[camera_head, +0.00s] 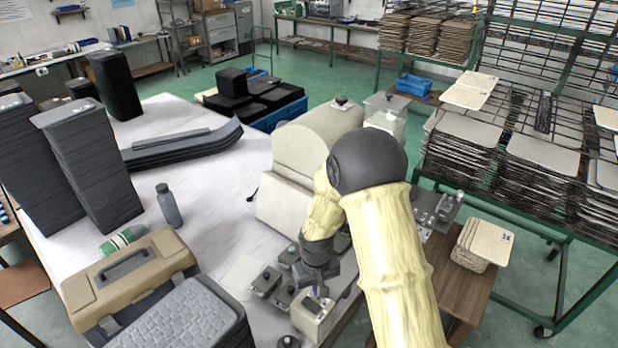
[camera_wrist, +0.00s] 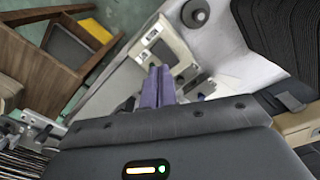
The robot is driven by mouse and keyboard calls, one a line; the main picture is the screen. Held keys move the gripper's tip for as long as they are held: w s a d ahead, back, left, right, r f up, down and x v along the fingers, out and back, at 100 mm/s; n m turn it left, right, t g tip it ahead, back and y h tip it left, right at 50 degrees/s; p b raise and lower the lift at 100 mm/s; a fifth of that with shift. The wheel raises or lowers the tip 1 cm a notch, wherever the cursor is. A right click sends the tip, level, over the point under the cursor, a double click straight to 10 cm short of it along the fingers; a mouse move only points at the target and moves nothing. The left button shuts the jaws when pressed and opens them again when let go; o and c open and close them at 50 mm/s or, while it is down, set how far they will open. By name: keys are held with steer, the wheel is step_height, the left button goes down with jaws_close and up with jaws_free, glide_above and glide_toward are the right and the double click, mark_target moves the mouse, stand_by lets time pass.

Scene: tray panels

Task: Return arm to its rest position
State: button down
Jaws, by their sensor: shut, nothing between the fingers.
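My arm reaches in from the lower right of the head view, with a black elbow joint and cream-covered links. My gripper (camera_head: 318,290) hangs at the end of it, low over the front right of the white table (camera_head: 215,245). It is just above a small pale box-like device (camera_head: 312,316); I cannot tell whether they touch. In the wrist view my gripper (camera_wrist: 157,80) shows two purple-grey fingers pressed together with nothing between them. They point toward the pale device (camera_wrist: 165,45).
A large beige machine (camera_head: 300,150) stands behind my gripper. Small dark fixtures (camera_head: 265,282) sit left of it. A tan toolbox (camera_head: 130,275), a grey bottle (camera_head: 169,206) and tall dark stacks (camera_head: 90,165) are on the left. Panel racks (camera_head: 520,150) stand at right.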

steer(key=s+d+r+m+t+b, duration=0.2)
steer(key=s+d+r+m, duration=0.2)
steer(key=s+d+r, duration=0.8)
step_height(320, 180, up, 3)
steer(key=shift+s+d+r+t, duration=0.15)
steer(key=shift+s+d+t, duration=0.15)
steer(key=shift+d, duration=0.5)
stand_by(1.2)
